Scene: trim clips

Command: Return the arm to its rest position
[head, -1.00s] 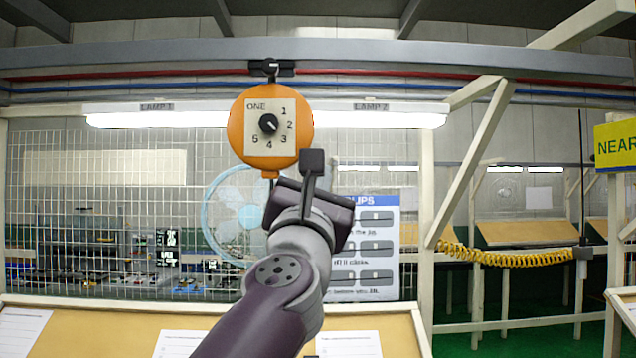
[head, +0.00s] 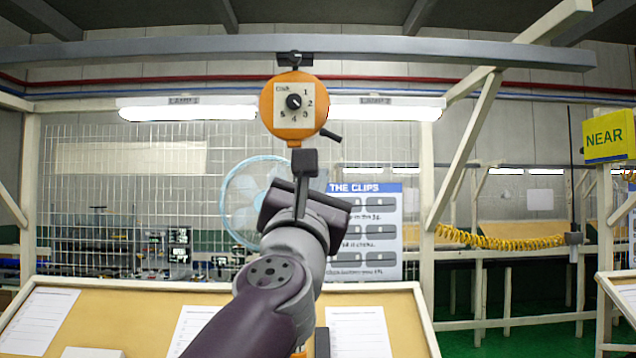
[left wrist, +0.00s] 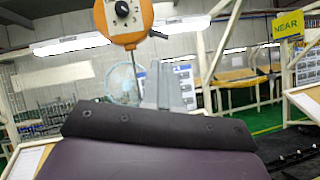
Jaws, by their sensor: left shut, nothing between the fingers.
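My left arm comes up from the bottom of the head view, with its left gripper (head: 304,168) pointing up and away from me. The gripper is shut and empty. In the left wrist view its closed grey fingers (left wrist: 164,86) stand up beyond the dark palm. An orange round unit with a numbered dial (head: 294,106) hangs from the overhead rail, above the gripper in the head view; it also shows at the top of the left wrist view (left wrist: 124,20). A dark lever (head: 330,135) sticks out at its lower right. My right gripper is not in view.
A tan sloped board (head: 110,315) with paper sheets lies low in front. Behind are a wire mesh (head: 90,200), a pale blue fan (head: 250,200) and a clips poster (head: 372,230). A yellow NEAR sign (head: 608,137) and coiled yellow hose (head: 500,241) are at right.

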